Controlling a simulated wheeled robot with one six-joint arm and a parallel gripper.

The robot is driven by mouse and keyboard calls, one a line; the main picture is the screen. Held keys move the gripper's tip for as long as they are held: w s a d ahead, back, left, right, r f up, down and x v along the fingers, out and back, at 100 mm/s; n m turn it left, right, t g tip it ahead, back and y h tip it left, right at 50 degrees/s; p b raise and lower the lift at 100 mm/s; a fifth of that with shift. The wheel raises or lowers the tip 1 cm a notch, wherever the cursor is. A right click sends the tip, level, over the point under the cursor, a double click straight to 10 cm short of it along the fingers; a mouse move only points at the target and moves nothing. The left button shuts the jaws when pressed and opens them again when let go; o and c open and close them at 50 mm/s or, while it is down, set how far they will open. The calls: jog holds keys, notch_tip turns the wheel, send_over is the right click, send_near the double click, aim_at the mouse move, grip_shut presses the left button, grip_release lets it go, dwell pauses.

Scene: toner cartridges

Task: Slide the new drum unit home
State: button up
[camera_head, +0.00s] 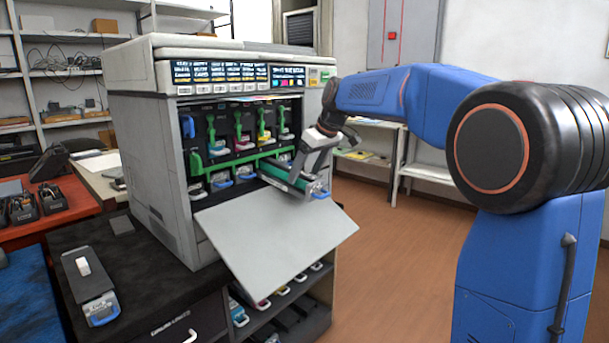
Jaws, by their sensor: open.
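The printer (148,150) stands with its front open and its front flap (275,222) folded down. A drum unit (283,178) with a green top and a blue handle (319,191) sticks partly out of the rightmost lower slot. Other units with blue handles (221,180) sit in the lower slots to its left. My gripper (309,178) reaches down at the outer end of the protruding unit. Its jaws are open, but the fingertips are small and partly merge with the unit, so I cannot tell whether they touch it.
A similar grey unit with a blue handle (103,311) lies on the black cabinet top (150,290) at left. Toner cartridges with coloured levers (238,125) fill the upper row. A green bar (235,161) crosses below them. Floor at right is clear.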

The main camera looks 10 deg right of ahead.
jog(key=shift+v, duration=3.1)
jog(key=shift+c, duration=0.5)
